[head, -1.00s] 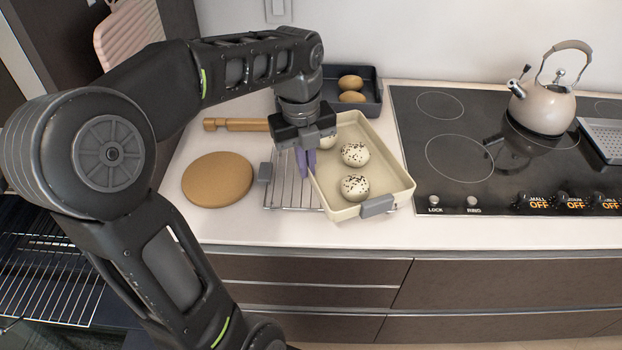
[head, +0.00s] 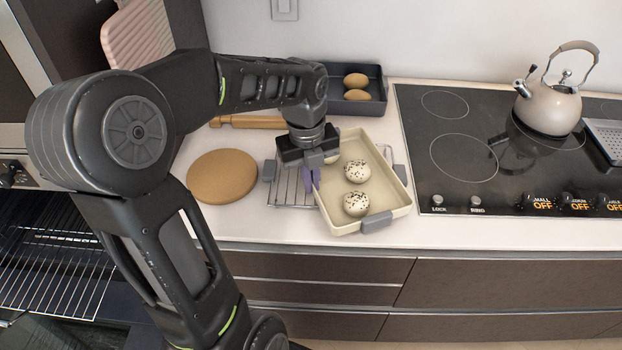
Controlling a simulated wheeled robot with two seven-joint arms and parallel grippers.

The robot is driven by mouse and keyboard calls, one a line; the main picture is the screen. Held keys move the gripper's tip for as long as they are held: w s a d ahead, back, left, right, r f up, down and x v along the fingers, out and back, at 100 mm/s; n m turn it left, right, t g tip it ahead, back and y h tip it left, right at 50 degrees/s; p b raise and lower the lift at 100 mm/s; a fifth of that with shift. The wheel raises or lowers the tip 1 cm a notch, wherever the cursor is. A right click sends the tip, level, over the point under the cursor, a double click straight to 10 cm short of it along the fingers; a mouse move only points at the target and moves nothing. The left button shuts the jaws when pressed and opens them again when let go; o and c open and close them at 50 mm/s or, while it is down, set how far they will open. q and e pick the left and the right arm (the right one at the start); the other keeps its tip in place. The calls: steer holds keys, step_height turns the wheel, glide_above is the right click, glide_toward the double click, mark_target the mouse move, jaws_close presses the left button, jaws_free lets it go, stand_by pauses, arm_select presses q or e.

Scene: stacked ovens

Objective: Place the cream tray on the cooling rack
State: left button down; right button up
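The cream tray (head: 340,213) holds speckled round buns (head: 356,203) and has a grey handle at its front. It lies over the right part of the wire cooling rack (head: 287,187), whose left bars and grey end pieces show. I cannot tell whether the tray touches the rack. The tray's front edge reaches past the rack's front. My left gripper (head: 311,186) points down at the tray's left rim, its purple fingers closed on that rim. The gripper body hides part of the tray's back left and one bun. My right gripper is not in view.
A round wooden board (head: 222,176) lies left of the rack. A rolling pin (head: 246,121) and a dark tray with brown rolls (head: 361,108) are behind. The cooktop (head: 470,120) with a kettle (head: 549,104) is at the right. An open oven with a wire shelf (head: 60,265) is at lower left.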

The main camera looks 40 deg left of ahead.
arm_select(q)
steer(key=shift+f, duration=0.15)
steer(key=c, duration=1.6)
jaws_free()
steer(key=shift+c, duration=0.2)
step_height(320, 180, up, 12)
steer(key=shift+s+a+r, duration=0.2)
steer(key=shift+s, duration=0.15)
